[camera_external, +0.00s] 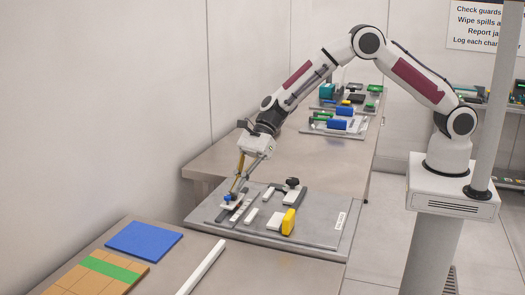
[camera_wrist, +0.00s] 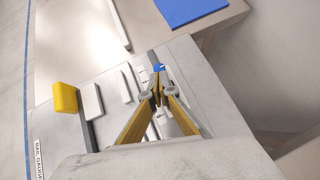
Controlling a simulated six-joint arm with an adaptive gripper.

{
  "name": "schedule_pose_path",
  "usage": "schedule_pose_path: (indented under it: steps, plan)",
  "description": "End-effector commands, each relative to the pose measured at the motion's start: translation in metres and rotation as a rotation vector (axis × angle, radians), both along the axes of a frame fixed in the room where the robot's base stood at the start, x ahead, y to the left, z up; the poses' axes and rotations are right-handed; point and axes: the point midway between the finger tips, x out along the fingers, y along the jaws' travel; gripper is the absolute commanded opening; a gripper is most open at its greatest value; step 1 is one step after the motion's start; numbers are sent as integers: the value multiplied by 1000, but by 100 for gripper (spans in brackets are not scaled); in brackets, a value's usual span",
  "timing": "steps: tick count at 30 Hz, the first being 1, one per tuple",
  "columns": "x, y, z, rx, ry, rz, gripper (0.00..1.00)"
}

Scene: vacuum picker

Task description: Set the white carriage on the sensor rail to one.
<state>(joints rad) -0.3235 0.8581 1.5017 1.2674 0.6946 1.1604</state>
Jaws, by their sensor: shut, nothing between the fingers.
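My gripper (camera_external: 235,191) is shut and empty, pointing down at the left part of a grey plate (camera_external: 323,237). In the wrist view its fingertips (camera_wrist: 157,92) meet close to a small blue piece (camera_wrist: 159,68). The blue piece (camera_external: 227,198) also shows in the external view, on a pale block low on the plate; the fingers partly hide it. I cannot tell whether the fingers touch it. Several white pieces lie beside dark strips, among them a white block (camera_wrist: 125,87). Which one is the sensor rail's carriage, and the scale marks, are too small to tell.
A yellow block (camera_external: 288,221) stands beside a white block (camera_external: 274,222) on the plate. A black knob (camera_external: 292,183) rises at its back. A blue mat (camera_external: 144,241), a white bar (camera_external: 202,266) and a tan-green board (camera_external: 97,276) lie on the front table.

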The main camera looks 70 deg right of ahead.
Motion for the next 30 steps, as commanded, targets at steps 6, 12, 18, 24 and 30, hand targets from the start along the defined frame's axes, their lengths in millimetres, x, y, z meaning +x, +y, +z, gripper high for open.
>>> schedule_pose_path:
  steps: [6,12,18,24,30]
  plan:
    - [-1,29,0,1,0,6,0]
    - [-1,55,1,5,-1,4,0]
    - [-1,58,2,6,0,3,0]
    - [-2,58,2,5,0,4,0]
    - [-1,53,4,4,-1,3,0]
